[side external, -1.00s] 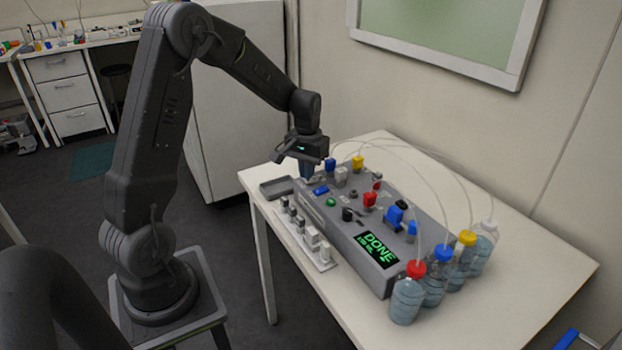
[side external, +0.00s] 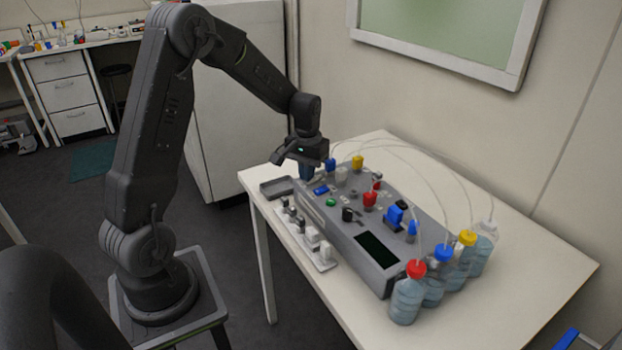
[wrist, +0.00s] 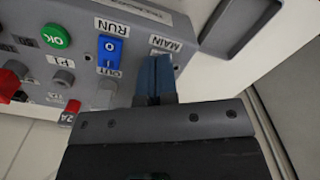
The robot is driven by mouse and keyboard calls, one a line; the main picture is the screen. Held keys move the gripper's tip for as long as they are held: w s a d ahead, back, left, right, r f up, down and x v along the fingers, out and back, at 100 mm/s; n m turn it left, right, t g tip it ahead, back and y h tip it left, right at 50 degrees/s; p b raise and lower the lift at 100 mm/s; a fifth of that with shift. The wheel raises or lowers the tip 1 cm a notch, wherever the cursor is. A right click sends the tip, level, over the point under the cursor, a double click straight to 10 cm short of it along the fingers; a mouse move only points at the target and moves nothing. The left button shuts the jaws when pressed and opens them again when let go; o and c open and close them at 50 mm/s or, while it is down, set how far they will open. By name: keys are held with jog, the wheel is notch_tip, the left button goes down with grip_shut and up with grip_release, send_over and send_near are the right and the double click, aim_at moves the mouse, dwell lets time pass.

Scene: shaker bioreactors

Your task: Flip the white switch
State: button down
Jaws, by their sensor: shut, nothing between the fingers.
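My gripper (side external: 306,172) is shut and empty at the back left end of the grey control box (side external: 345,228). In the wrist view its blue fingertips (wrist: 154,62) are together right at the MAIN label (wrist: 166,44). No white switch shows clearly; the spot beside that label is covered by the fingers, and I cannot tell whether they touch anything there. A blue rocker switch (wrist: 111,50) with the RUN label stands just left of the fingers. The box's display (side external: 377,250) is dark.
A green OK button (wrist: 55,36) and several red and grey knobs sit on the panel. Bottles with coloured caps (side external: 408,298) stand at the right end, with thin tubes arching over the box.

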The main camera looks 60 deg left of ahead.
jog(key=shift+r, duration=3.3)
jog(key=shift+d+r, duration=0.2)
jog(key=shift+d, duration=0.05)
jog(key=s+d+r+m+t, duration=0.3)
jog(key=s+d+r, duration=0.5)
jog(key=d, duration=0.4)
jog(key=s+d+r+m+t, duration=0.1)
jog(key=s+d+m+t, duration=0.1)
jog(key=s+d, duration=0.5)
jog(key=shift+s+d+r+m+t, duration=0.25)
jog(key=shift+s+m, duration=0.25)
jog(key=shift+s, duration=1.25)
jog(key=shift+f, duration=0.1)
